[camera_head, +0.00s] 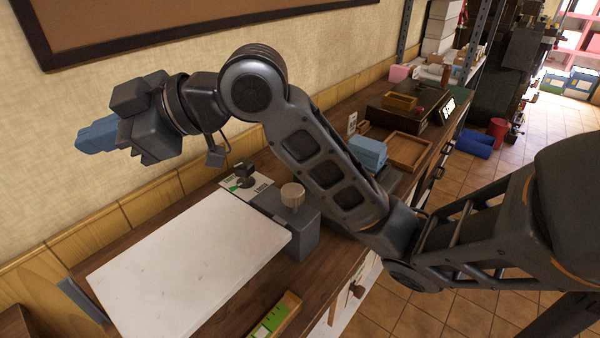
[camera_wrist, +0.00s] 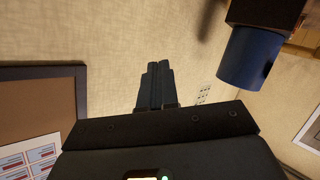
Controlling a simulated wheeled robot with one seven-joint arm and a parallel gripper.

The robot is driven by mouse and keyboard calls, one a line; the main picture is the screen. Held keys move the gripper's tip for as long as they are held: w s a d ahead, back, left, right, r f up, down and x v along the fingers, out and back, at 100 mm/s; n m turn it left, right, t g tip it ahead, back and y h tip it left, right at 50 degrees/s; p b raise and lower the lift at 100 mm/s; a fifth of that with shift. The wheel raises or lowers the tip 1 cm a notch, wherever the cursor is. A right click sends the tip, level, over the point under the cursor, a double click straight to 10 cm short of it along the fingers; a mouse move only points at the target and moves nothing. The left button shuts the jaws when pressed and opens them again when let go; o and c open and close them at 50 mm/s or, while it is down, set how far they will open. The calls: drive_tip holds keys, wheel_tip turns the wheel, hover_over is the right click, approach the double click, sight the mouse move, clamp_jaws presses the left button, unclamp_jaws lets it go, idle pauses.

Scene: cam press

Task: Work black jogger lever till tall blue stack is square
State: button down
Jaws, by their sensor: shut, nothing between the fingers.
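My gripper (camera_head: 97,135) has blue fingers, closed and empty, raised at the left in front of the wall. In the wrist view its fingers (camera_wrist: 157,86) lie side by side against bare wall. A blue stack (camera_head: 368,153) stands on the counter right of my arm, beside a wooden tray; my arm hides the area near its base. Its edges are too small to judge for squareness. A small black handle (camera_head: 243,174) stands on a white and green label at the back of the counter. I cannot tell whether it is the jogger lever. My gripper is far from both.
A large white board (camera_head: 190,265) covers the near counter. A grey block with a round beige knob (camera_head: 292,194) stands at its right corner. The wooden tray (camera_head: 410,151) and a dark box (camera_head: 412,107) sit farther right. In the wrist view, a blue cylinder (camera_wrist: 245,58) hangs upper right.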

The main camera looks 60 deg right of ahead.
drive_tip(key=s+d+f+g+h, duration=0.3)
drive_tip(key=s+d+g, duration=0.1)
drive_tip(key=s+d, duration=0.5)
drive_tip(key=s+d+f+n+g+h+p, duration=0.1)
drive_tip(key=s+d+f+g+h, duration=0.2)
drive_tip(key=s+d, duration=0.6)
drive_tip(key=s+d+f+n+g+h, duration=0.1)
drive_tip(key=s+d+f+g+h, duration=0.2)
drive_tip(key=s+d+g, duration=0.4)
drive_tip(key=s+d+f, duration=0.1)
drive_tip(key=d, duration=0.3)
drive_tip(key=shift+s+d+f, duration=0.3)
drive_tip(key=shift+s+d, duration=0.1)
drive_tip(key=shift+f, duration=0.1)
drive_tip(key=shift+x, duration=0.8)
drive_tip(key=b+x, duration=0.4)
drive_tip(key=x, duration=0.1)
drive_tip(key=shift+f, duration=0.1)
drive_tip(key=shift+f, duration=0.1)
